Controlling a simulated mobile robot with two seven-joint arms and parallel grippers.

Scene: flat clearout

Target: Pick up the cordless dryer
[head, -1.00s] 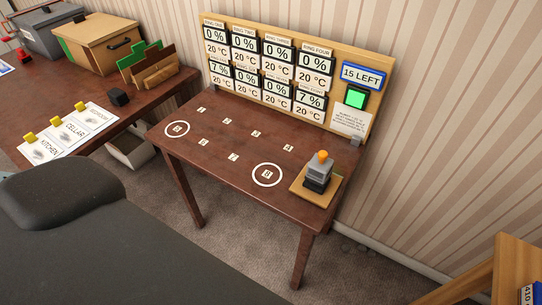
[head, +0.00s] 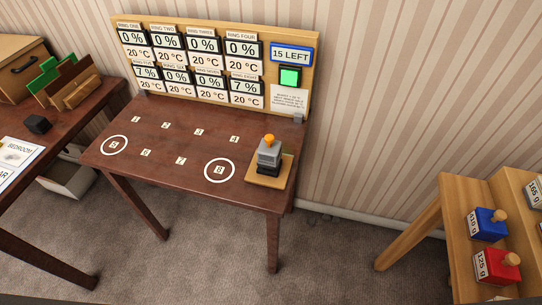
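A small grey device with an orange knob on top (head: 269,153) stands upright on a wooden pad (head: 265,180) at the right end of the dark brown table (head: 150,180). It is the only thing in view that could be the cordless dryer, but I cannot tell for sure. Nothing is touching it from above. Neither of my grippers shows in the head view.
A display board (head: 215,65) with percent and temperature readings stands along the table's back. The tabletop has numbered marks and two white circles, otherwise clear. A wooden stand (head: 455,205) at right holds a blue weight (head: 487,226) and a red weight (head: 496,266). Another desk (head: 75,125) stands left.

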